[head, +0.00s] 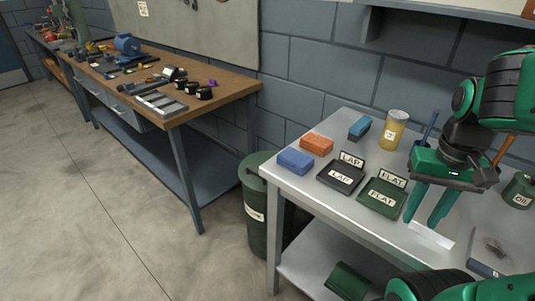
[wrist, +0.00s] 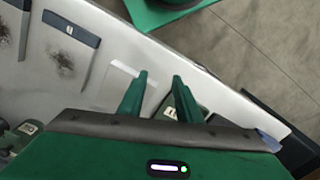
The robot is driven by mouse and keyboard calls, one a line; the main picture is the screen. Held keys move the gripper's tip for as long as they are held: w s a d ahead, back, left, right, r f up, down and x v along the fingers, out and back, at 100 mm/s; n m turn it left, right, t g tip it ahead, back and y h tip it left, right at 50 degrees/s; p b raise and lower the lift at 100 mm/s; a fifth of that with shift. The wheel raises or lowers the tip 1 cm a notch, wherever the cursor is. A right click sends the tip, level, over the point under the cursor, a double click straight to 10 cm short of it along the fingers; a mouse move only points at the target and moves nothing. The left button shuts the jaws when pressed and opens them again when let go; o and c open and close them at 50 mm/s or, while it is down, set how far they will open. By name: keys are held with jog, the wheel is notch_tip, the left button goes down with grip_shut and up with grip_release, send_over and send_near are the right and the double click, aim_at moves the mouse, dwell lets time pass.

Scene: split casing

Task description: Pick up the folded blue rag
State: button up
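The folded blue rag (head: 295,160) lies flat on the front left corner of the light metal table (head: 312,180), left of the black LAP tray. In the wrist view, a small blue patch (wrist: 268,140) shows at the lower right, mostly hidden by my gripper's body; it may be this rag. My gripper (head: 422,220) points down over the right part of the table, well to the right of the rag. Its green fingers are apart, also in the wrist view (wrist: 160,78), with nothing between them. A pale flat block (head: 432,235) lies close by the fingertips.
An orange folded rag (head: 316,144) lies just behind the blue one. A blue-teal block (head: 360,127) and yellow jar (head: 392,130) stand farther back. Black LAP (head: 340,177) and green FLAT (head: 382,198) trays lie between rag and gripper. A green bin (head: 256,215) stands left of the table.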

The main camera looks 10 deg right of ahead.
jog(key=shift+w+a, duration=0.1)
jog(key=shift+w, duration=0.35)
jog(key=o, duration=0.4)
jog(key=shift+s+r, duration=0.1)
jog(key=o, duration=0.7)
jog(key=shift+w+r+n, duration=0.7)
jog(key=shift+w+r, duration=0.1)
jog(key=shift+w, duration=0.25)
jog(key=n+t+y, duration=0.2)
jog(key=n+t, duration=0.1)
jog(key=n, duration=0.9)
send_near(296, 156)
jog(key=shift+w+a+f, duration=0.4)
jog(key=shift+a+f, duration=0.15)
jog(key=shift+f, duration=0.3)
jog(key=shift+d+x, duration=0.15)
jog(key=shift+x, duration=1.45)
jog(key=shift+d+x, duration=0.2)
jog(key=shift+x, duration=1.4)
jog(key=shift+s+f, duration=0.1)
jog(key=shift+f, duration=0.15)
jog(key=shift+c, duration=0.3)
